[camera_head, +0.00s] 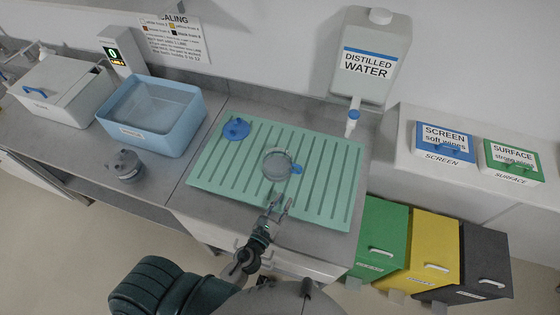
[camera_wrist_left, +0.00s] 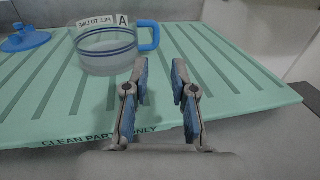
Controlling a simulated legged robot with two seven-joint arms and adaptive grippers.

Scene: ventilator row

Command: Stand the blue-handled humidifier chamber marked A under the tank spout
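The clear humidifier chamber (camera_head: 277,165) with a blue handle stands upright on the green ribbed mat (camera_head: 215,183). In the left wrist view the chamber (camera_wrist_left: 106,50) shows an "A" label, "FILL TO LINE" and blue bands, with its handle (camera_wrist_left: 149,36) pointing right. The tank spout (camera_head: 352,122), with a blue tap, hangs below the distilled water tank (camera_head: 372,62), right of and behind the chamber. My left gripper (camera_head: 279,206) is open and empty at the mat's front edge, in front of the chamber; its fingers (camera_wrist_left: 158,75) are apart from the handle. My right gripper is not in view.
A blue lid-like part (camera_head: 236,129) lies on the mat's back left. A blue tub (camera_head: 152,122) and a grey part (camera_head: 128,167) stand left of the mat. Wipes boxes (camera_head: 445,143) stand on the right ledge, above coloured bins (camera_head: 428,247). The mat's right side is clear.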

